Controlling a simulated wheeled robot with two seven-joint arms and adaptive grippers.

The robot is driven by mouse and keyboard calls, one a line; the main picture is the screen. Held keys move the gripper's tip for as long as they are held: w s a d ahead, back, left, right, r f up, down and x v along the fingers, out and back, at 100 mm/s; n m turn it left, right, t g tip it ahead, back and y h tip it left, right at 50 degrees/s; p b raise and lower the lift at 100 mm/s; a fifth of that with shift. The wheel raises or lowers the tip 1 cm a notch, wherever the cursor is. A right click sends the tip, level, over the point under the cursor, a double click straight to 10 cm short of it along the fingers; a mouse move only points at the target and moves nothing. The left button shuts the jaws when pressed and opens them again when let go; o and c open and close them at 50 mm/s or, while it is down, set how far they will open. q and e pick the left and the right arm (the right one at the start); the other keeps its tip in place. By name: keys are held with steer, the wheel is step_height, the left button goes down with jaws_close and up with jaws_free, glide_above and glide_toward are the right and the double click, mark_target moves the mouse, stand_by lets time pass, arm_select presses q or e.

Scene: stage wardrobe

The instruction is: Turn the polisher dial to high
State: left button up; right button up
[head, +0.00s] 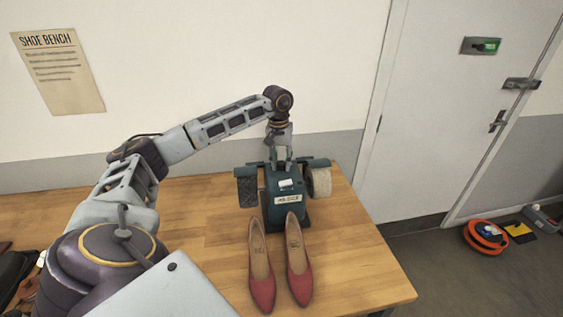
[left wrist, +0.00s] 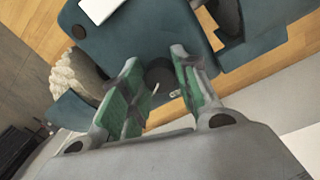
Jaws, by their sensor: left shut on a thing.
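The polisher (head: 285,190) is a dark teal machine on the wooden bench, with a dark brush wheel on its left and a pale fluffy wheel on its right. Its body fills the top of the left wrist view (left wrist: 135,45). My right gripper is not in view.
A pair of red shoes (head: 263,283) stands on the bench (head: 355,270) just in front of the polisher. Dark items lie at the bench's far left. An orange cable reel (head: 485,237) is on the floor by the door. The bench right of the shoes is clear.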

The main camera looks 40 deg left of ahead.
mark_target(280, 163)
arm_select(q)
steer(key=o, duration=1)
steer(key=shift+r, duration=0.1)
step_height(280, 163, up, 12)
steer(key=shift+s+a, duration=0.2)
steer(key=shift+a, duration=0.1)
stand_by(0.4)
stand_by(0.5)
